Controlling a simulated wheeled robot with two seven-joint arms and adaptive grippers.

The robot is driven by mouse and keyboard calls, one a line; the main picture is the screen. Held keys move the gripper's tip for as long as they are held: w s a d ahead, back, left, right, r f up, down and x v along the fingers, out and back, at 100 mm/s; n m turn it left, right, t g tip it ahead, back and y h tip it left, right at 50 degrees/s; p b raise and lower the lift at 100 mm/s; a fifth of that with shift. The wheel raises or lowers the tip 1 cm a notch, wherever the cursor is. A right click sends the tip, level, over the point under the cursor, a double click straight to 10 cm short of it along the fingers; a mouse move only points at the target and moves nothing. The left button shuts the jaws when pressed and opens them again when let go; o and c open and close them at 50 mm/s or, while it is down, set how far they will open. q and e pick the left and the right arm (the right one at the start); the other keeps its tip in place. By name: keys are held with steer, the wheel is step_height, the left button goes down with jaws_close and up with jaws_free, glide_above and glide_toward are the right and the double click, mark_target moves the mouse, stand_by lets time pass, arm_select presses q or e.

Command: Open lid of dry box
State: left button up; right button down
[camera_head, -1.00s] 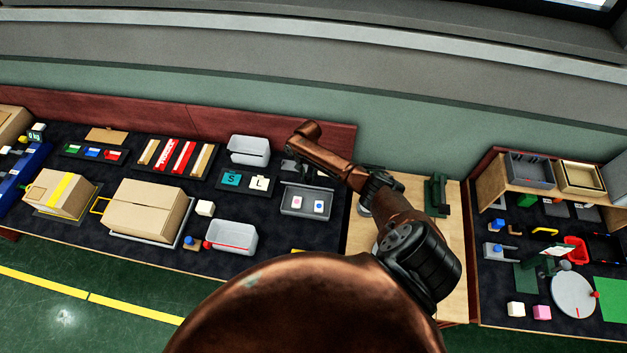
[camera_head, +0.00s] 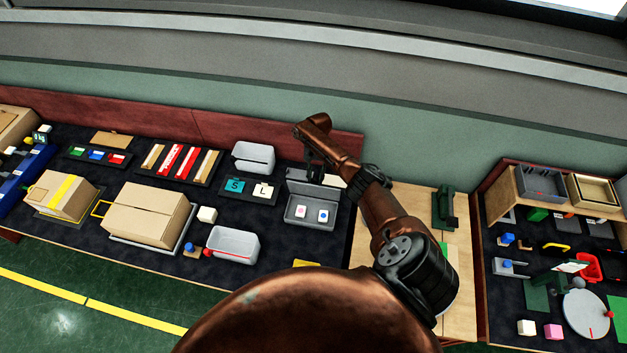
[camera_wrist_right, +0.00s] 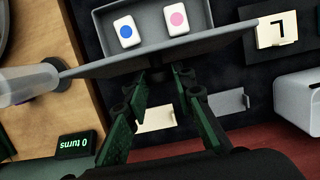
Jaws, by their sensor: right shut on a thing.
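The dry box is a grey open tray (camera_head: 290,214) right of the middle of the table, with a pink-dot tile (camera_head: 301,212) and a blue-dot tile (camera_head: 322,215) inside. Its grey lid (camera_head: 298,189) stands raised at the back edge of the box; in the right wrist view the lid (camera_wrist_right: 215,43) is a flat panel seen nearly edge-on. My right gripper (camera_head: 316,174) is behind the box at the lid, partly hidden by its arm. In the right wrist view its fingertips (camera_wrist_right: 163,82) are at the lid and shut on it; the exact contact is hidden. My left gripper is not in view.
Another grey bin (camera_head: 234,244) is nearer the front. A red back panel (camera_head: 220,132) runs behind. A display reading "0 turns" (camera_wrist_right: 68,147) shows in the wrist view.

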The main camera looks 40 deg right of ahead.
steer(key=c, duration=1.6)
jaws_free()
steer(key=shift+d+f, duration=0.1)
steer(key=shift+d, duration=0.15)
steer(key=shift+a, duration=0.15)
steer(key=v, duration=1.2)
steer(key=shift+a, duration=0.1)
